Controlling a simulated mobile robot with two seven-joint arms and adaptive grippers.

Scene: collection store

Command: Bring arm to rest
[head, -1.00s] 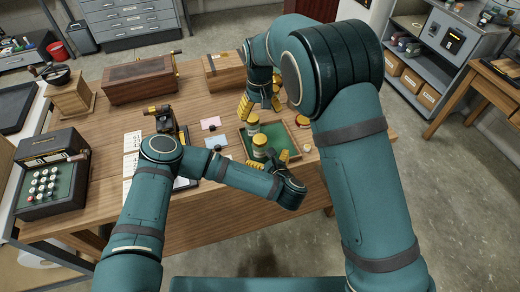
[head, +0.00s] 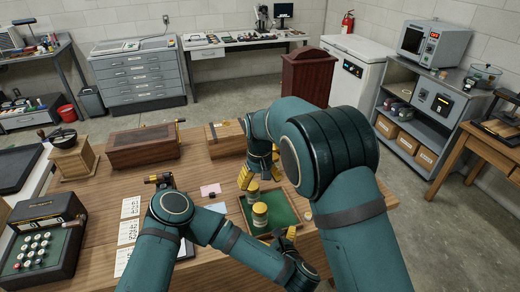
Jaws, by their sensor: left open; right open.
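My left gripper (head: 279,237) is the lower one. It is open at the near edge of a green-lined tray (head: 284,213), its yellow fingers partly hidden by its own wrist. My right gripper (head: 259,173) is open above the far left part of the tray, with yellow fingers pointing down. Neither gripper visibly holds anything.
A wooden box (head: 144,146), a coffee grinder (head: 73,160) and a cash register (head: 40,240) stand on the table's left. Number cards (head: 127,232) lie by my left forearm. A smaller box (head: 226,138) stands behind the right gripper. Shelving (head: 425,125) is beyond the table.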

